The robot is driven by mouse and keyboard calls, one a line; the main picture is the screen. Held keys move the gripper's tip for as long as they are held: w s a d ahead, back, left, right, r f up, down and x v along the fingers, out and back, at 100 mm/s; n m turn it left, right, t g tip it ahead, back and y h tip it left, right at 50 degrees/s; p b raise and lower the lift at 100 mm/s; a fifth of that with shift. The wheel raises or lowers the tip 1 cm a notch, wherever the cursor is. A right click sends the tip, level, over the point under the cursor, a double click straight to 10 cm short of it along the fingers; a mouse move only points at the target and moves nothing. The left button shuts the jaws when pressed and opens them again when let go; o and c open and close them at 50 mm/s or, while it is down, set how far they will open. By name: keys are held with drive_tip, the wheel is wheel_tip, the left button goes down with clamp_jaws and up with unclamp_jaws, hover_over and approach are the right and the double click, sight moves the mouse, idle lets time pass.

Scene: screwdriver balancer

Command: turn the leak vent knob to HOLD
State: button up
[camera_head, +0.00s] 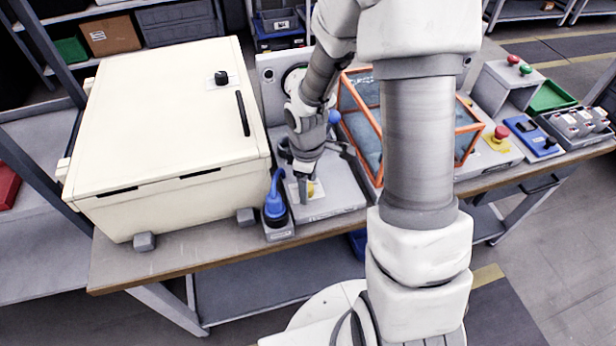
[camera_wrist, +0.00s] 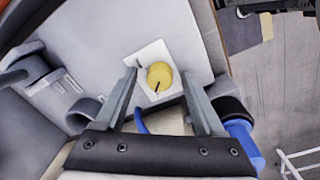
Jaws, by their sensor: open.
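The leak vent knob (camera_wrist: 160,74) is a round yellow knob with a dark pointer line, on a white plate (camera_wrist: 146,54) on a grey panel. In the wrist view the pointer is toward the bottom of the picture, slightly left. No HOLD lettering can be read. My gripper (camera_wrist: 159,79) is open and empty, its two fingers to either side of the knob in that view. Whether they touch it cannot be told. In the head view my gripper (camera_head: 304,188) points down over the grey panel (camera_head: 335,200), and the knob is mostly hidden behind it.
A blue-handled tool (camera_head: 275,200) stands in a dark holder just left of my gripper. A large cream cabinet (camera_head: 170,120) is further left. An orange-framed bin (camera_head: 462,140) stands to the right. The bench's front edge (camera_head: 230,258) is close.

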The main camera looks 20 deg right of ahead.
wheel_tip(320, 180, up, 17)
drive_tip(key=p, duration=0.3)
drive_tip(key=shift+s+a+r, duration=0.2)
drive_tip(key=shift+s, duration=0.15)
drive_tip(key=shift+r, duration=0.1)
